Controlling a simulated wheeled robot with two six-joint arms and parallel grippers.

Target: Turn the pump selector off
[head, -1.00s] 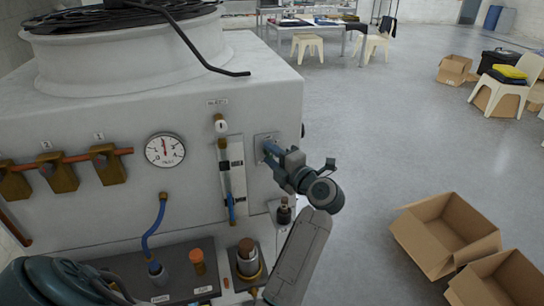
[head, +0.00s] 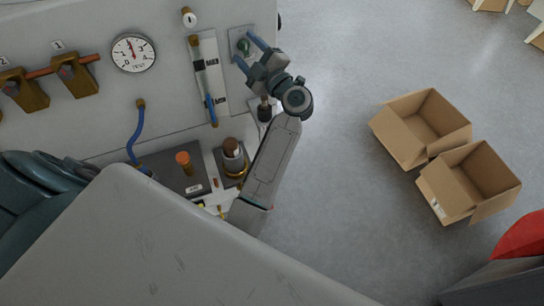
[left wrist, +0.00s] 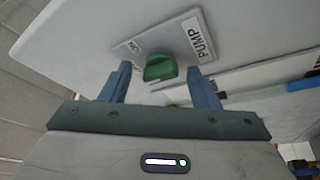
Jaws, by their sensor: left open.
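The pump selector is a green knob (left wrist: 160,68) on a light plate (left wrist: 165,43) with a label reading PUMP, in the left wrist view. In the head view the knob (head: 243,44) shows on the white machine's front, partly hidden by my gripper. My left gripper (head: 246,49) is open, its two blue fingers pointing at the plate. In the left wrist view the fingertips stand either side of the knob, with a gap on each side. My right gripper is not in view.
A glass tube in a frame (head: 208,75) is left of the plate, with a round gauge (head: 133,53) further left. A dark-topped fitting (head: 265,108) is below the plate. Open cardboard boxes (head: 420,128) stand on the floor at right, with clear floor between.

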